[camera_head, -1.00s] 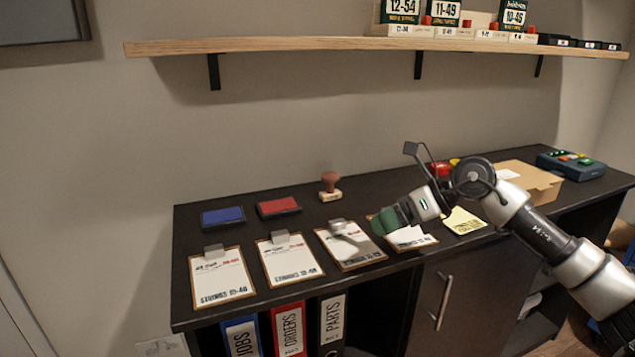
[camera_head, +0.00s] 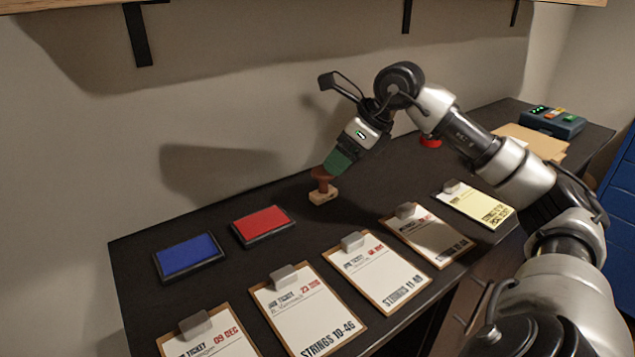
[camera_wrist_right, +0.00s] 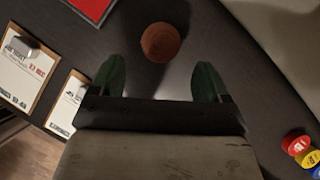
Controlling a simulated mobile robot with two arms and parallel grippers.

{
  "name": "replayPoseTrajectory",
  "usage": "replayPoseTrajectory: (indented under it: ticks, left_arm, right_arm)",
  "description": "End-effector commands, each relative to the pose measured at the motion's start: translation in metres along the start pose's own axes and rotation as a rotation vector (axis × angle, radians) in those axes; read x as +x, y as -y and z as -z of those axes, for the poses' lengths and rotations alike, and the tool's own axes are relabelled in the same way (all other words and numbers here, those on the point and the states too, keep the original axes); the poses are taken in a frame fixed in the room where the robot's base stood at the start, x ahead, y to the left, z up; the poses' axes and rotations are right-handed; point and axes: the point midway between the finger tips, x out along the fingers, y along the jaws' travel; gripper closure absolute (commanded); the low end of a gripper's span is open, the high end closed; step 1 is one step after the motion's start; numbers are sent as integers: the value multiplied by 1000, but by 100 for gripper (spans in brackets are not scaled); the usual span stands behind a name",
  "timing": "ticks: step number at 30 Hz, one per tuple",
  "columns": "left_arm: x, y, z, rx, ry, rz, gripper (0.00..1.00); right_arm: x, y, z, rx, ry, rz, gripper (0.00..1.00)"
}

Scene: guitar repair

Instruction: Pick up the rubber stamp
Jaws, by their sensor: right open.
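The rubber stamp (camera_head: 323,190) stands upright on the dark counter, with a reddish-brown handle and a pale wooden base. In the right wrist view its round handle top (camera_wrist_right: 160,42) shows just beyond and between the fingertips. My right gripper (camera_head: 335,163) is directly above and close to the stamp, angled down, its green fingertips near the handle. In the right wrist view my right gripper (camera_wrist_right: 158,75) is open, with its two green fingers spread and nothing between them. My left gripper does not show.
A red ink pad (camera_head: 263,225) and a blue ink pad (camera_head: 188,257) lie left of the stamp. Several clipboards with job tickets (camera_head: 305,308) line the front.

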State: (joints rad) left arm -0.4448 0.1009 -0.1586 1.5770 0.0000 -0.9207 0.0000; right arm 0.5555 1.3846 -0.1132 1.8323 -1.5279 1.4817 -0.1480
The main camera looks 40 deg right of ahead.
Motion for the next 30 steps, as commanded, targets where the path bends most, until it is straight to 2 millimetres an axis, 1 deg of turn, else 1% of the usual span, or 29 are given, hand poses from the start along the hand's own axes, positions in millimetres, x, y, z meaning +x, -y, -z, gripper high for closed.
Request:
replayPoseTrajectory:
  ticks: [1,3,8,15,18,21,26,27,29,30]
  left_arm:
    - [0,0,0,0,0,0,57]
    - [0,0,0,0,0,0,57]
    - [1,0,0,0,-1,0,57]
    - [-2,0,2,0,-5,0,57]
    - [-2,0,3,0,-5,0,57]
    - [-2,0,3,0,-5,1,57]
    - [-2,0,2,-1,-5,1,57]
    - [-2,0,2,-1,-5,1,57]
    - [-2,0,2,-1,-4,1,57]
    - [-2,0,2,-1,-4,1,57]
  right_arm:
    - [8,0,0,1,1,-3,23]
    - [16,0,0,1,2,-2,23]
    - [28,0,0,1,1,-2,23]
    - [62,1,2,1,3,-3,23]
    - [72,1,2,1,3,-1,23]
    - [76,1,2,1,2,0,23]
    - [76,1,2,0,2,0,23]
    - [76,1,2,0,2,0,26]
    - [76,1,2,1,2,0,35]
    - [76,1,2,1,2,0,42]
